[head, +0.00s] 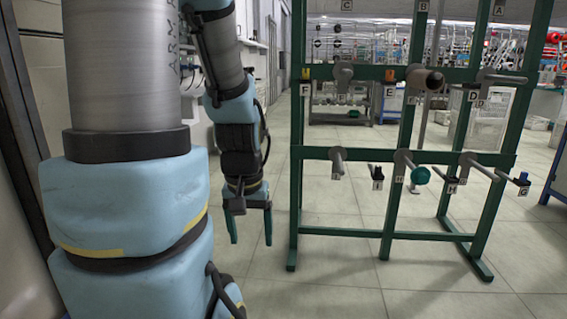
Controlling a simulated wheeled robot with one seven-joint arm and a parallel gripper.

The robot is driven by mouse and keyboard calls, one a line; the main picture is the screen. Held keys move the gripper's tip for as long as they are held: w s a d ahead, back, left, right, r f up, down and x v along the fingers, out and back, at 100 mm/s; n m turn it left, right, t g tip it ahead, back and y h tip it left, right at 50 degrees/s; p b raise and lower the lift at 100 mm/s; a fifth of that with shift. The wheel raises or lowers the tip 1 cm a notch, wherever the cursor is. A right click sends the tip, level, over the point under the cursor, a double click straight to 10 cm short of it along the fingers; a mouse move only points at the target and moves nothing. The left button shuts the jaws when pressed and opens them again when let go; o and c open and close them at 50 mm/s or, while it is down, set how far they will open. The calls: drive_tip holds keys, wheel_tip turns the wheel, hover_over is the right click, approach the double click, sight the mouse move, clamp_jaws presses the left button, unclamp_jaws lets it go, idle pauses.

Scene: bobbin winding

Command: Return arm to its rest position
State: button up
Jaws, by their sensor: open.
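My gripper (250,226) hangs pointing down at the end of my blue and grey arm, left of the middle of the head view. Its two blue-green fingers are apart, with nothing between them. It is to the left of the green rack (296,200) and appears apart from it. A brown-ended bobbin (433,81) sits on an upper peg of the rack. A teal bobbin (421,175) sits at the end of a lower peg.
Several grey pegs, such as the lower left one (338,158), stick out from the rack toward me. The rack's feet (480,268) stand on the tiled floor (330,290), which is clear in front. Shelves and a white wire basket (487,125) stand behind.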

wheel_tip(320, 180, up, 36)
drive_tip(key=p, duration=3.4)
drive_tip(key=shift+p, duration=0.4)
